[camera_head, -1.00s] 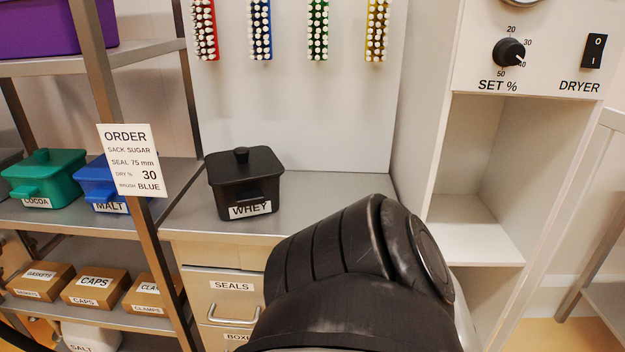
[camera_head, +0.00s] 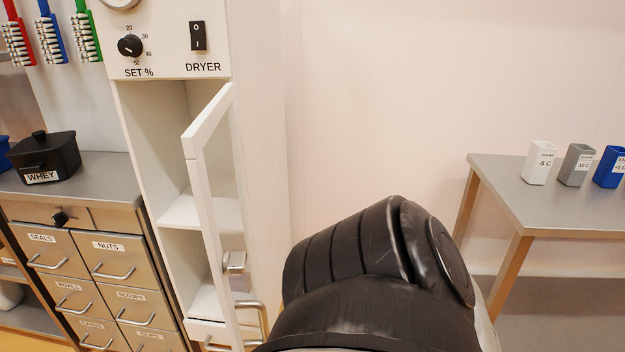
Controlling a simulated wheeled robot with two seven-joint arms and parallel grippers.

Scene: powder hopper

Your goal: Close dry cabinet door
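The white dry cabinet (camera_head: 262,150) stands left of centre, with a dial, a DRYER switch (camera_head: 198,36) and empty shelves (camera_head: 181,212). Its framed door (camera_head: 196,150) stands open, swung out toward me and hinged on the cabinet's right side. A metal latch block (camera_head: 234,263) and a bar handle (camera_head: 262,318) show low near the door. A black rounded arm part of mine (camera_head: 370,270) fills the bottom centre and may hide some of the handle area. Neither gripper's fingers can be seen.
A grey table (camera_head: 540,195) with white, grey and blue cups stands at the right. A drawer unit (camera_head: 95,285) with a black WHEY bin (camera_head: 45,158) on top is at the left. The wall between cabinet and table is bare.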

